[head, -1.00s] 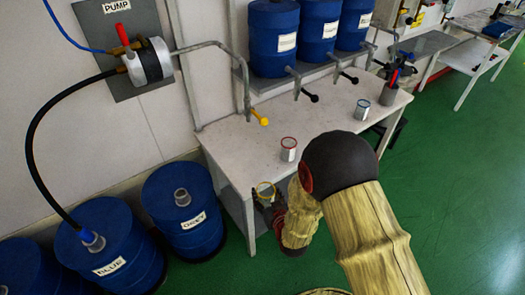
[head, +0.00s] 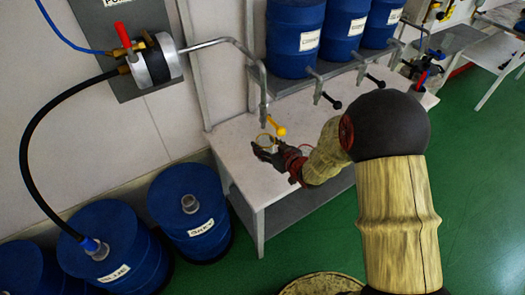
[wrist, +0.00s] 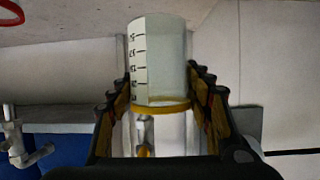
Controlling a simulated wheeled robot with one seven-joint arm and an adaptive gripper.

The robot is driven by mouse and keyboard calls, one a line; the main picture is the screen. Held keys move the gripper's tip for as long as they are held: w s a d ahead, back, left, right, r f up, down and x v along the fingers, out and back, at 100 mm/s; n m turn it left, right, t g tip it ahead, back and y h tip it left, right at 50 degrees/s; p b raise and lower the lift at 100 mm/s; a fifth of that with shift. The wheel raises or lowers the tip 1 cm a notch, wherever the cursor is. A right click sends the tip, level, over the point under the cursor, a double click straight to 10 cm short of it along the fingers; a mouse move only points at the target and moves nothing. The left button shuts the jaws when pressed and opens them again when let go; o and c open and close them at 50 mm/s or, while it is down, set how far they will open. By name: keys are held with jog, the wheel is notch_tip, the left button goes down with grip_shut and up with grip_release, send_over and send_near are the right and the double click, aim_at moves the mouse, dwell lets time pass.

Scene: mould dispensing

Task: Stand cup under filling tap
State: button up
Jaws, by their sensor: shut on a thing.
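My gripper (head: 268,150) is shut on a clear measuring cup (wrist: 158,60) with a yellow rim and a marked white scale strip. In the wrist view, my gripper (wrist: 160,98) has its dark fingers on both sides of the cup; that picture is upside down. The tap (wrist: 144,130) shows behind the cup's rim in the wrist view. I cannot tell whether the cup touches the table or is exactly under the spout.
The white table (head: 236,150) is bare around its left end. A red-rimmed tin (head: 306,148) is mostly hidden behind my arm. Blue barrels (head: 297,40) with black-handled taps (head: 325,97) stand on the shelf behind. A pump (head: 152,62) hangs on the wall; floor drums stand left.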

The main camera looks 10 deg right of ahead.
aim_at(263, 144)
jog(key=w+f, duration=0.2)
jog(key=w+f+b, duration=0.1)
jog(key=w+f, duration=0.1)
jog(key=w+f+b, duration=0.1)
jog(key=w+f, duration=0.1)
jog(key=shift+w+d+f, duration=0.2)
jog(key=shift+d, duration=0.15)
jog(key=shift+w+f+b, duration=0.15)
jog(key=shift+f+b, duration=0.85)
jog(key=shift+f, duration=0.65)
jog(key=shift+f, duration=0.2)
jog(key=o, duration=1)
jog(key=shift+r, duration=0.15)
jog(key=shift+s+d+r, duration=0.1)
jog(key=shift+s+r, duration=0.1)
jog(key=p+v, duration=0.3)
jog(key=v, duration=0.8)
jog(key=shift+s, duration=0.3)
